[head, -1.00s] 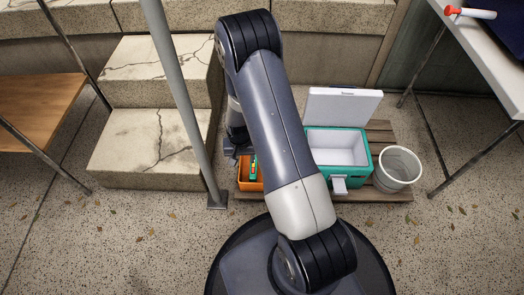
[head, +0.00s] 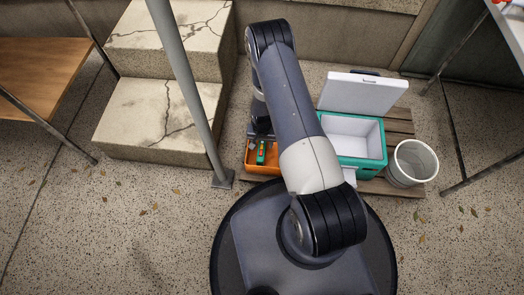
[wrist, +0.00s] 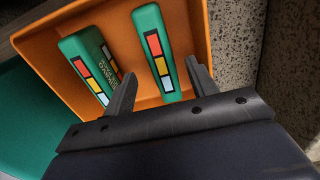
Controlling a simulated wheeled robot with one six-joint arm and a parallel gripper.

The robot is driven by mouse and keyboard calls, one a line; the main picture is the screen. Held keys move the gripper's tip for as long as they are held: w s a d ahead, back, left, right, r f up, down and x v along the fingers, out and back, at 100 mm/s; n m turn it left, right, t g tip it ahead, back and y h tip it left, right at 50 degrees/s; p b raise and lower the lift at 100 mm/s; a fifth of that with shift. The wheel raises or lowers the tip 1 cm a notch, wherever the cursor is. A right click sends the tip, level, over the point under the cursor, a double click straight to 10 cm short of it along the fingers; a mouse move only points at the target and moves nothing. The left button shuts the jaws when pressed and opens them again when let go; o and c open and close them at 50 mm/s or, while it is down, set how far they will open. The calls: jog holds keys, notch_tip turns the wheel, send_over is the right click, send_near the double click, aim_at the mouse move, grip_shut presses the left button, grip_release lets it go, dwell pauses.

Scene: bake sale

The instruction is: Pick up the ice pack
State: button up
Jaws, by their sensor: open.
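I see no thing that I can surely name as the ice pack. In the wrist view, two flat green packs with red, yellow and white squares, a left one (wrist: 88,62) and a right one (wrist: 156,52), lie in an orange bin (wrist: 197,22). My gripper (wrist: 161,69) is open and empty, its fingers over the bin. The right green pack lies between and beyond the fingertips. In the head view the orange bin (head: 264,170) is partly hidden by my arm, with one green pack (head: 261,152) showing.
A green cooler (head: 372,165) with its white lid (head: 362,92) open stands right of the bin on a wooden pallet (head: 398,126). Its visible inside looks empty. A grey bucket (head: 412,163) is at the right. A grey pole (head: 188,90) and stone steps (head: 165,45) are left.

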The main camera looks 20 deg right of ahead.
aim_at(262, 147)
notch_tip(262, 147, down, 5)
jog(key=b, duration=0.2)
jog(key=shift+w+b, duration=0.1)
jog(key=shift+b, duration=0.2)
jog(key=shift+c, duration=0.4)
jog(key=shift+r, duration=0.1)
grip_shut()
